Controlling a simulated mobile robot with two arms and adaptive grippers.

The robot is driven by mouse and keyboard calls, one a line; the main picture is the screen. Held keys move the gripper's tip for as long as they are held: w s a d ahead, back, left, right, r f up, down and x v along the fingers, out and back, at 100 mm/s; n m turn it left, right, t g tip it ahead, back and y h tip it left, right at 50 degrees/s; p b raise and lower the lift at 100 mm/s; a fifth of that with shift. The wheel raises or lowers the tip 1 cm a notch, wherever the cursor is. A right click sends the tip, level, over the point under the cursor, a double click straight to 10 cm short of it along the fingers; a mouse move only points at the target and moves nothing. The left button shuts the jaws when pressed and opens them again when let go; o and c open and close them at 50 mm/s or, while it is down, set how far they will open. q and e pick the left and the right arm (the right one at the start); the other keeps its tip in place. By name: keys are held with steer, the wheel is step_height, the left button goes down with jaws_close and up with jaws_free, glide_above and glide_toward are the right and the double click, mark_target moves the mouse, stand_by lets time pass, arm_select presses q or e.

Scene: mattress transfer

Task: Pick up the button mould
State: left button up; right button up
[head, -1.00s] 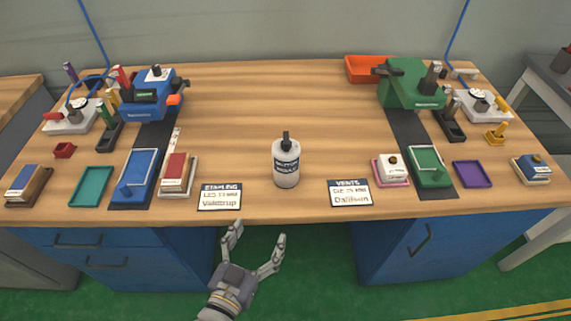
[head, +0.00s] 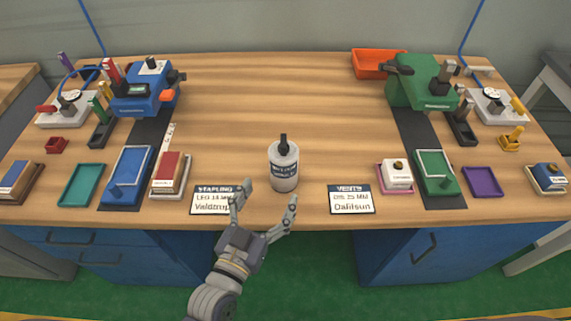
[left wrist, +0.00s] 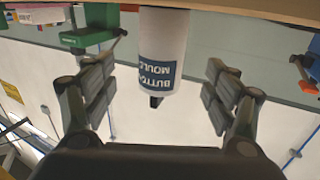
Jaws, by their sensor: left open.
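The button mould is a white bottle (head: 284,172) with a dark blue label and black nozzle. It stands upright near the front middle of the table (head: 270,110). In the left wrist view the bottle (left wrist: 163,40) appears upside down, its label reading "BUTTON MOULD", framed between my fingers. My left gripper (head: 265,203) is open and empty at the table's front edge, just in front of the bottle. Its two fingers point toward the bottle, with no visible contact. My right gripper is in neither view.
The label card "Stapling" (head: 213,200) lies left of the bottle, partly behind a finger. The card "Vents" (head: 351,199) lies to its right. A blue machine (head: 145,95) and a green machine (head: 420,92) stand farther back. The table behind the bottle is clear.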

mark_target(278, 175)
arm_select(q)
steer(key=shift+b+x, duration=0.3)
steer(key=shift+x, duration=0.95)
steer(key=b+x, duration=0.2)
steer(key=x, duration=0.3)
steer(key=shift+a, duration=0.15)
steer(key=shift+w+r, duration=0.1)
steer(key=shift+w, duration=0.1)
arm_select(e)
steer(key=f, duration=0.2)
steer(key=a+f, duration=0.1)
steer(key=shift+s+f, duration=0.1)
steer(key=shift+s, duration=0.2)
arm_select(q)
steer(key=c, duration=1.5)
steer(key=shift+r, duration=0.2)
steer(key=shift+c, duration=0.9)
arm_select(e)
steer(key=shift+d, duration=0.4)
arm_select(q)
steer(key=shift+r, duration=0.1)
